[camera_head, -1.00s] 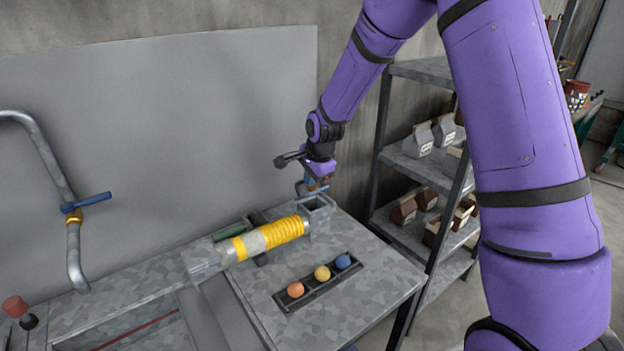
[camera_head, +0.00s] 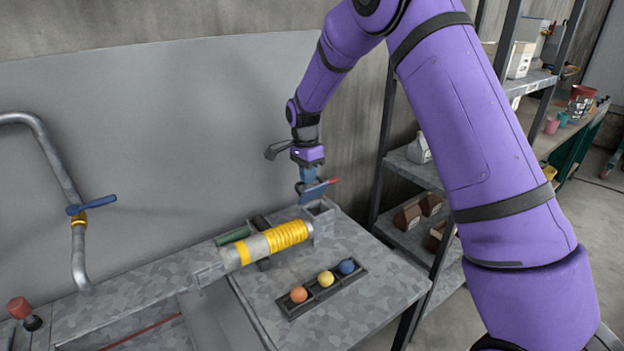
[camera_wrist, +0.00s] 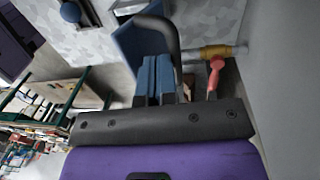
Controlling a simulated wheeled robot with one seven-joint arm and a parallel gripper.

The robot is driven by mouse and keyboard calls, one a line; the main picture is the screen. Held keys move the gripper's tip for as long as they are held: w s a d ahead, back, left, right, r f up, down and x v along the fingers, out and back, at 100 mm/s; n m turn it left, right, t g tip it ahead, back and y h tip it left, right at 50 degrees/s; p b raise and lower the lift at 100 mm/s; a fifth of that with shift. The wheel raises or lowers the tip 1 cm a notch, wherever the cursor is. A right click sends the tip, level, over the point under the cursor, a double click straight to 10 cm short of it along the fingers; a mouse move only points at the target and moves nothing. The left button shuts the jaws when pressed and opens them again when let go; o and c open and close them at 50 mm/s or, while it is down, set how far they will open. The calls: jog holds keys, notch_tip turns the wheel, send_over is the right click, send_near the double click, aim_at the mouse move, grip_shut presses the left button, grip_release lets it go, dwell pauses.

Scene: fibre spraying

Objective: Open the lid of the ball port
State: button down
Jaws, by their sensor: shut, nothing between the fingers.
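The ball port is a grey square box (camera_head: 322,222) at the right end of the yellow-banded tube on the bench. Its lid (camera_head: 320,190), a blue-grey plate, stands tilted up above the box, and the box mouth shows beneath it. In the wrist view the blue lid (camera_wrist: 128,42) is just beyond the fingertips. A red-tipped handle (camera_head: 333,181) sticks out to the right of the lid and also shows in the wrist view (camera_wrist: 215,76). My gripper (camera_head: 307,183) points down at the lid, its blue fingers (camera_wrist: 156,64) shut and empty. I cannot tell whether they touch the lid.
The yellow-banded tube (camera_head: 272,240) lies left of the port. A dark tray (camera_head: 312,300) with orange, yellow and blue balls sits in front on the bench. A bent pipe with a blue handle (camera_head: 92,205) stands at left. A metal shelf (camera_head: 408,172) is at right, close to my arm.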

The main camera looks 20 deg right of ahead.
jog(key=shift+w+a+f+g+h, duration=0.15)
jog(key=shift+w+g, duration=0.3)
jog(key=shift+w, duration=0.05)
jog(key=shift+w+a+f+g+h, duration=0.1)
jog(key=shift+w+a+g+h, duration=0.1)
jog(key=shift+w+g, duration=0.35)
jog(key=shift+w+a+f+g+h, duration=0.15)
jog(key=shift+w+g, duration=0.25)
jog(key=shift+w, duration=0.1)
jog(key=shift+r, duration=0.15)
